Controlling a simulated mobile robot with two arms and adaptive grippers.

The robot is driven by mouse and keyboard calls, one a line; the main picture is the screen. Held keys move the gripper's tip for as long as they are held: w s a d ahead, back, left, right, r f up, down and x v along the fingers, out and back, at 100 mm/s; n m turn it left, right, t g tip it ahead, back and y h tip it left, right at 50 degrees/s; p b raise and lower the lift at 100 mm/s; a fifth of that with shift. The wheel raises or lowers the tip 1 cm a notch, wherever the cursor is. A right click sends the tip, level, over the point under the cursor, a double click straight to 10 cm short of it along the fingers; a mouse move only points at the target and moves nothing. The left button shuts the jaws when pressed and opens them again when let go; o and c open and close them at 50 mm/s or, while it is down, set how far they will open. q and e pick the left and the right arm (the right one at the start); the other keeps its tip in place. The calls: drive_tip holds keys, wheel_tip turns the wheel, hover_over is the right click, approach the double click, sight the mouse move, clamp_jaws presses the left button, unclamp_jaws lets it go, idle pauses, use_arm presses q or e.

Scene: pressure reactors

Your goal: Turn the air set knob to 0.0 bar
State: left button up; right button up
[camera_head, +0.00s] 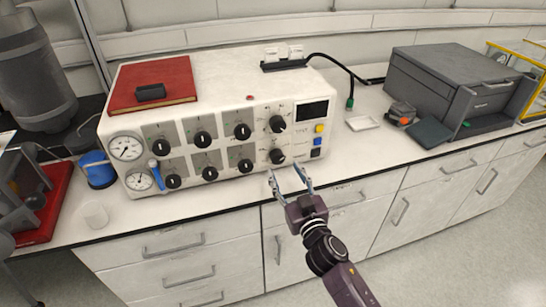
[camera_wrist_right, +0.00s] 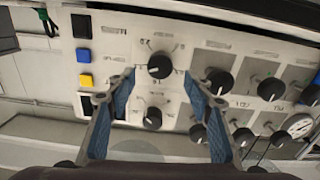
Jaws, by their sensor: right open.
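A white control box stands on the counter, with several black knobs on its front. The lower right knob (camera_head: 277,156) has a white pointer mark. My right gripper (camera_head: 289,172) is open and empty just in front of and below it. In the right wrist view, which sees the panel upside down, this knob (camera_wrist_right: 159,65) lies between the lines of the open fingertips (camera_wrist_right: 159,75); contact cannot be told. The other knob of that column (camera_head: 277,124) shows lower between the fingers (camera_wrist_right: 152,118). Labels are too small to read, so I cannot tell which is the air set knob. My left gripper is not visible.
Two round gauges (camera_head: 126,147) and a blue-handled valve (camera_head: 155,172) are at the box's left end. A red book (camera_head: 152,84) lies on top. A grey machine (camera_head: 452,88) stands to the right. A narrow strip of counter is free before the box.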

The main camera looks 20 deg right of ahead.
sight(279, 161)
drive_tip(key=w, duration=0.5)
drive_tip(key=shift+w+a+f, duration=0.1)
drive_tip(key=shift+w, duration=0.65)
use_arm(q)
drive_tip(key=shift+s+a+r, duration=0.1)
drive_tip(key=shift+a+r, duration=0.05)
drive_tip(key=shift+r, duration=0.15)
use_arm(e)
drive_tip(key=c, duration=1.1)
drive_tip(key=shift+c, duration=0.2)
